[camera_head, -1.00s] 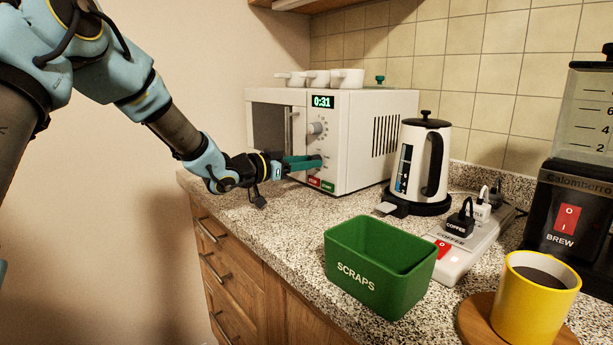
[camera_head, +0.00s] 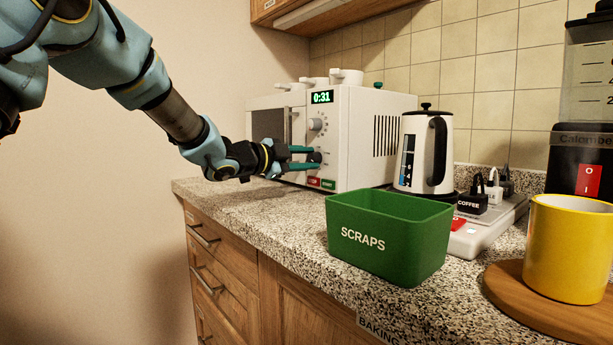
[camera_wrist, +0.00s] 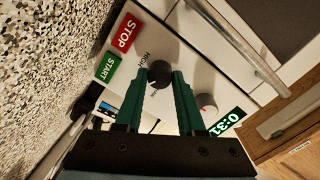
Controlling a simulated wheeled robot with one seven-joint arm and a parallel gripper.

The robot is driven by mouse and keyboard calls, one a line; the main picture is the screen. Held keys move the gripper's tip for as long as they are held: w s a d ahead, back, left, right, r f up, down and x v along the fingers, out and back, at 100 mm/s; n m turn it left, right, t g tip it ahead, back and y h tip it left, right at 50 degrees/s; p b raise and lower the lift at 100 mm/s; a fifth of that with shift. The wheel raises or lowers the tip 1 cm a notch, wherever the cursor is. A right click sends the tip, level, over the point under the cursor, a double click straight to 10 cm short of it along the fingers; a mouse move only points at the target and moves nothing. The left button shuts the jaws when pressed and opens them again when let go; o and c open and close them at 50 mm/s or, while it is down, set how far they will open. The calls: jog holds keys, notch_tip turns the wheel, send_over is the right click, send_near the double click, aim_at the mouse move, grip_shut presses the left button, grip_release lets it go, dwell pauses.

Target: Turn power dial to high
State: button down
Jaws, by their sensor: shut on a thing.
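The white microwave (camera_head: 348,130) stands on the counter with its display (camera_head: 321,97) reading 0:31. The dark lower dial (camera_head: 316,157) is on its control panel, and it also shows in the wrist view (camera_wrist: 160,70) beside the printed word HIGH. My gripper (camera_wrist: 160,77) has its two green fingers on either side of this dial, shut on it. In the head view my gripper (camera_head: 306,158) reaches the panel from the left. The light upper dial (camera_head: 315,124) is free, above the fingers. The lower dial's pointer is too small to read for certain.
Red STOP (camera_wrist: 124,32) and green START (camera_wrist: 107,67) buttons sit close to the gripped dial. The microwave door handle (camera_wrist: 240,50) is nearby. A green SCRAPS bin (camera_head: 390,235), a kettle (camera_head: 420,155) and a yellow mug (camera_head: 568,250) stand to the right.

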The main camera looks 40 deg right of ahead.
jog(key=m+b, duration=0.2)
jog(key=b, duration=0.1)
jog(key=m+b, duration=0.2)
jog(key=b, duration=0.1)
jog(key=m+b, duration=0.3)
jog(key=shift+s+f+t, duration=0.1)
jog(key=shift+f+t, duration=0.3)
jog(key=m+b, duration=0.2)
jog(key=b, duration=0.1)
jog(key=shift+h, duration=0.3)
jog(key=m+b, duration=0.3)
jog(key=shift+r, duration=0.15)
jog(key=shift+r+m, duration=0.1)
jog(key=shift+m, duration=0.2)
jog(key=c, duration=0.5)
grip_release()
jog(key=a, duration=1.1)
jog(key=shift+s, duration=0.1)
